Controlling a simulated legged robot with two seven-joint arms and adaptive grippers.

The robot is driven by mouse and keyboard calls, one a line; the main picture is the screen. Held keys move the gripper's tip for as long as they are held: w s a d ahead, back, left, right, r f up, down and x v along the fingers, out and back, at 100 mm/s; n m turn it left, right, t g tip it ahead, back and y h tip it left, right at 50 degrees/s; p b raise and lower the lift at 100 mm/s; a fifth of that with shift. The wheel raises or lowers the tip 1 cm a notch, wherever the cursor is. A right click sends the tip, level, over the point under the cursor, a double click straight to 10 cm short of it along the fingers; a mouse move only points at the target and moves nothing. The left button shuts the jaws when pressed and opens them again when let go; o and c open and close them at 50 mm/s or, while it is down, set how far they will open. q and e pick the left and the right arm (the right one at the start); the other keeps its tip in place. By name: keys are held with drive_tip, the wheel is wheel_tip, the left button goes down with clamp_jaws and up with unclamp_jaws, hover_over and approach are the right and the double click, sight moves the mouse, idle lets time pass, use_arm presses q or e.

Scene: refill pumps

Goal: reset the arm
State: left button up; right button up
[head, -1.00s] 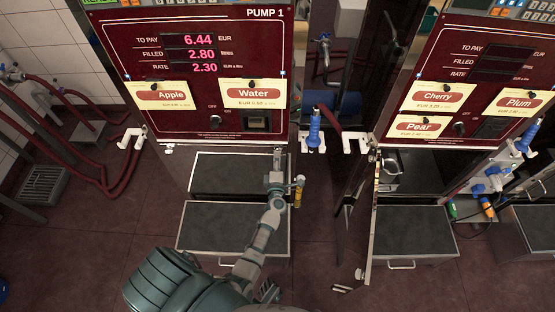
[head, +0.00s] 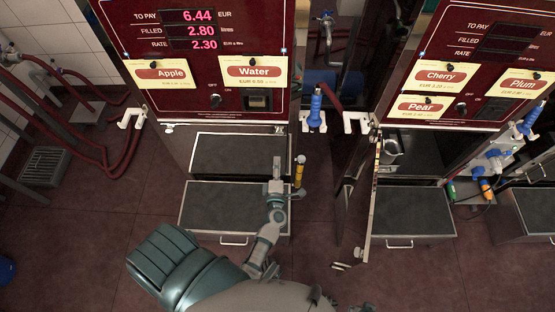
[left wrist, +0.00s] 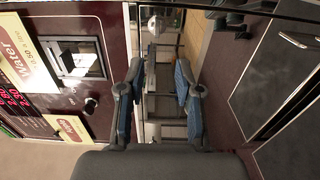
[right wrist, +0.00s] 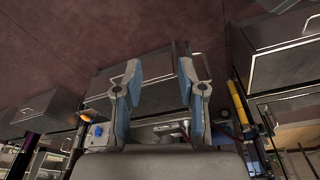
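My left arm comes into the lower middle of the head view, with its gripper (head: 277,168) in front of the Pump 1 cabinet's open lower part. In the left wrist view, the left gripper (left wrist: 158,75) is open, with nothing between its blue-padded fingers. The pump front panel (left wrist: 115,30) lies to its left there. My right gripper (right wrist: 160,72) is open and empty in the right wrist view, with grey drawers beyond it. I cannot make out the right gripper in the head view.
Pump 1 (head: 205,105) shows 6.44, 2.80 and 2.30. Grey drawers (head: 225,210) stick out below it. A cabinet door (head: 370,205) stands open at the second pump. A blue nozzle (head: 316,108) hangs between the pumps. Dark floor (head: 110,230) is clear at left.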

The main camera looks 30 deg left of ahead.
idle(0.4)
use_arm(q)
drive_tip(key=s+d+f+m+h+p, duration=0.2)
drive_tip(key=d+f+m+h, duration=0.6)
drive_tip(key=m, duration=0.3)
drive_tip(key=s+d+f+m+g+h+p, duration=0.2)
drive_tip(key=s+d+f+m+g+h, duration=0.25)
drive_tip(key=s+f+m, duration=0.4)
drive_tip(key=s+a+f+m+g+y, duration=0.1)
drive_tip(key=s+f+m+g, duration=0.1)
drive_tip(key=s, duration=0.4)
drive_tip(key=s+a+f+m+g+y, duration=0.1)
drive_tip(key=s+a+f+m+g, duration=0.1)
drive_tip(key=s+f+g, duration=0.2)
drive_tip(key=s+a+f+m+g+y+p, duration=0.1)
drive_tip(key=s+f+m+g, duration=0.2)
drive_tip(key=s, duration=0.6)
drive_tip(key=shift+s+a+f, duration=0.25)
drive_tip(key=shift+s+f, duration=0.15)
drive_tip(key=shift+f, duration=0.4)
use_arm(e)
drive_tip(key=s+f, duration=0.2)
drive_tip(key=f, duration=0.4)
drive_tip(key=s+f, duration=0.2)
drive_tip(key=f, duration=0.5)
drive_tip(key=shift+s+d, duration=0.25)
